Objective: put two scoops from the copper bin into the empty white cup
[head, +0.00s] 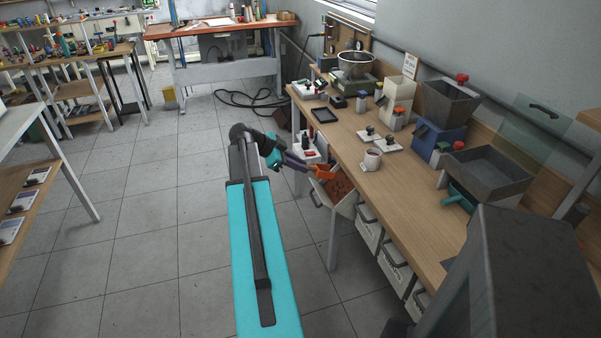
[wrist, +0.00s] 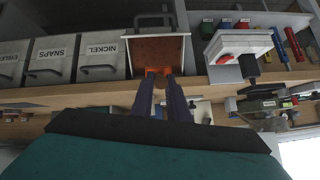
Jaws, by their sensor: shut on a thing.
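My gripper (head: 300,164) is shut on an orange scoop (head: 323,172), held at the bench's front edge beside the open copper bin (head: 345,207). The bin is tilted out and holds reddish-brown contents. In the wrist view the dark fingers (wrist: 160,80) reach toward the open bin (wrist: 185,52), with orange scoop parts (wrist: 152,71) between their tips at its near edge. I cannot tell whether the scoop carries anything. A small white cup (head: 371,162) stands upright on the bench, right of the scoop; its inside looks brownish, and I cannot tell what is in it.
Closed bins labelled SNAPS (wrist: 48,58) and NICKEL (wrist: 101,57) hang beside the open bin. On the bench (head: 425,205) are white plates (head: 367,134), a blue-based hopper (head: 440,130) and a dark tray (head: 490,170). The floor left of my arm is clear.

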